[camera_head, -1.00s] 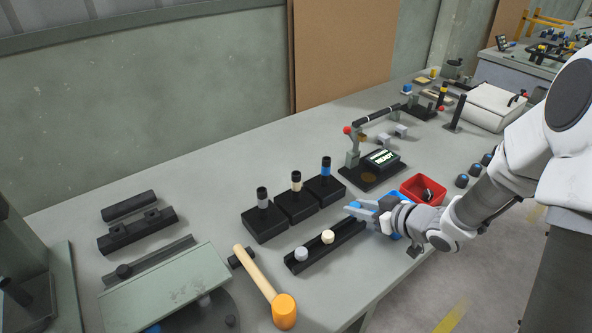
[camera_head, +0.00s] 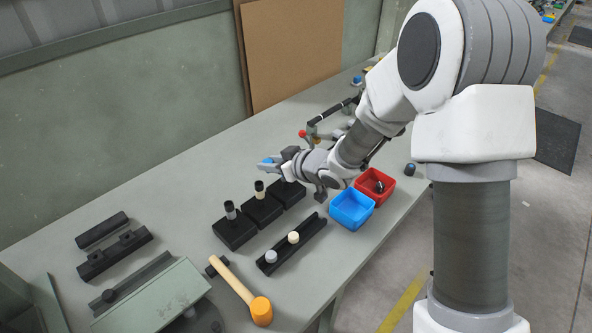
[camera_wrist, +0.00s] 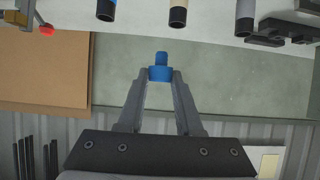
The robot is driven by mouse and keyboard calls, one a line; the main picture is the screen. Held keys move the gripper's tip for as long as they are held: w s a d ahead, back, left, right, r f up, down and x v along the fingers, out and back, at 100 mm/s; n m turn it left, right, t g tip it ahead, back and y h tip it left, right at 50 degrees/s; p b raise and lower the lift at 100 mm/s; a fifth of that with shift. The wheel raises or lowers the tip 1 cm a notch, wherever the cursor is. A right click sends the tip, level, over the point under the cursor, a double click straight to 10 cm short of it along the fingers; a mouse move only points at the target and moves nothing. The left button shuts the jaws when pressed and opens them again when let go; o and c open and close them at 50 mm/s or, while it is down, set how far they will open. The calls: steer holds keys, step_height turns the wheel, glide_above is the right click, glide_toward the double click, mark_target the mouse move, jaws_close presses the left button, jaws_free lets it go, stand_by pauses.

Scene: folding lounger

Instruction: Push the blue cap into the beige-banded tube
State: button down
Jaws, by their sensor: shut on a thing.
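My gripper (camera_wrist: 160,80) is shut on the blue cap (camera_wrist: 160,68), which sits between the fingertips with its narrow end pointing away from the palm. In the head view my gripper (camera_head: 274,163) is above the row of tubes, near the beige-banded tube (camera_head: 259,188) and clear of it. That tube stands upright in the middle black block, with a dark open top. In the wrist view the beige-banded tube (camera_wrist: 178,14) shows at the top edge, apart from the cap. The blue-banded tube is hidden behind my gripper in the head view.
The grey-banded tube (camera_head: 230,211) stands left of it. A black rail (camera_head: 290,250) holds a grey cap (camera_head: 271,257) and a beige cap (camera_head: 293,237). A mallet (camera_head: 243,290), a blue bin (camera_head: 351,211) and a red bin (camera_head: 376,188) are nearby.

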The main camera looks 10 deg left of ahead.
steer(key=a+r+p, duration=0.1)
steer(key=a+r, duration=0.1)
steer(key=a, duration=0.1)
steer(key=shift+r, duration=0.3)
step_height(320, 180, down, 6)
steer(key=b, duration=0.5)
steer(key=shift+r, duration=0.1)
stand_by(0.8)
steer(key=shift+f, duration=0.6)
steer(key=shift+f, duration=0.5)
stand_by(0.7)
stand_by(0.8)
